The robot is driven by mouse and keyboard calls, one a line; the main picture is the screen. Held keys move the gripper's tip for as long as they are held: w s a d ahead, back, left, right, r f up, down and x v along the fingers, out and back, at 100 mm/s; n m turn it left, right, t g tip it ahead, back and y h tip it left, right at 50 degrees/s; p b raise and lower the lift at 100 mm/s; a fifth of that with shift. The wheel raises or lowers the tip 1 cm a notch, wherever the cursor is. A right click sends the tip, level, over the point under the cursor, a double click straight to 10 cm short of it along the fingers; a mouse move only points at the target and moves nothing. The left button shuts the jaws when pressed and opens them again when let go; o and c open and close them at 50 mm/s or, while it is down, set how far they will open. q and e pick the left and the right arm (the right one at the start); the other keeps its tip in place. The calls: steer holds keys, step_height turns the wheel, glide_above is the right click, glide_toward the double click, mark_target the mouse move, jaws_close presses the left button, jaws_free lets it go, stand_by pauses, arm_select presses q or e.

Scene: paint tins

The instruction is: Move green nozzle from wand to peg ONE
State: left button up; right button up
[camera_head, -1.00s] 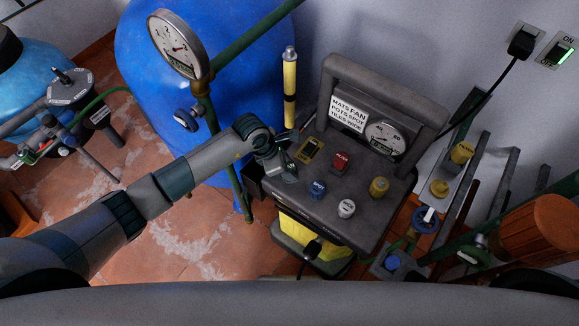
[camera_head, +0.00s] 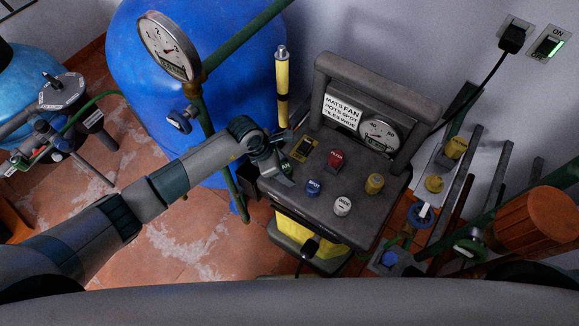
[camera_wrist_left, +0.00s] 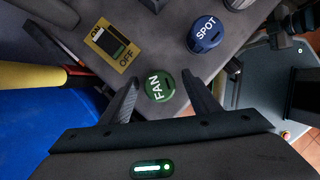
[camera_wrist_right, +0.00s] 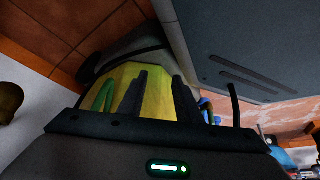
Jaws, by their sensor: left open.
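The green nozzle, marked FAN (camera_wrist_left: 158,87), stands on the dark trolley top close to its edge, in the left wrist view. My left gripper (camera_wrist_left: 160,78) is open, its fingers on either side of the nozzle; I cannot tell whether they touch it. In the head view my left gripper (camera_head: 280,170) is at the trolley top's left corner and mostly hides the nozzle. The yellow wand (camera_head: 283,88) stands upright behind the trolley, with no green nozzle visible on it. My right gripper (camera_wrist_right: 158,80) is open and empty before the yellow tank. No label ONE is readable.
The dark trolley top (camera_head: 325,212) also bears a blue SPOT nozzle (camera_head: 313,187), a white WIDE one (camera_head: 342,206), a red one (camera_head: 335,158), a yellow one (camera_head: 374,184) and an ON/OFF switch (camera_head: 303,149). A sign (camera_head: 342,108) and gauge (camera_head: 380,134) stand behind.

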mark_target(288, 167)
arm_select(q)
steer(key=shift+r, duration=0.1)
steer(key=shift+r, duration=0.6)
step_height(288, 167, up, 2)
steer(key=shift+r+b, duration=0.1)
steer(key=shift+b, duration=0.45)
steer(key=s+d+r, duration=0.2)
steer(key=d, duration=0.1)
steer(key=s+d+r+b, duration=0.1)
steer(key=d+r, duration=0.1)
steer(key=d, duration=0.1)
steer(key=s+d+r+b, duration=0.1)
steer(key=s+d+r, duration=0.1)
steer(key=d+r, duration=0.1)
steer(key=shift+s+d, duration=0.25)
steer(key=shift+s, duration=0.1)
steer(key=shift+s+d+r, duration=0.15)
steer(key=shift+d+r, duration=0.05)
steer(key=shift+d, duration=0.05)
arm_select(e)
steer(key=w+a+r+t, duration=0.1)
steer(key=w+a+r, duration=0.1)
steer(key=w, duration=0.5)
steer(key=shift+a+t, duration=0.15)
steer(key=shift+t, duration=0.15)
arm_select(q)
steer(key=shift+s+a, duration=0.1)
arm_select(e)
steer(key=shift+s, duration=0.15)
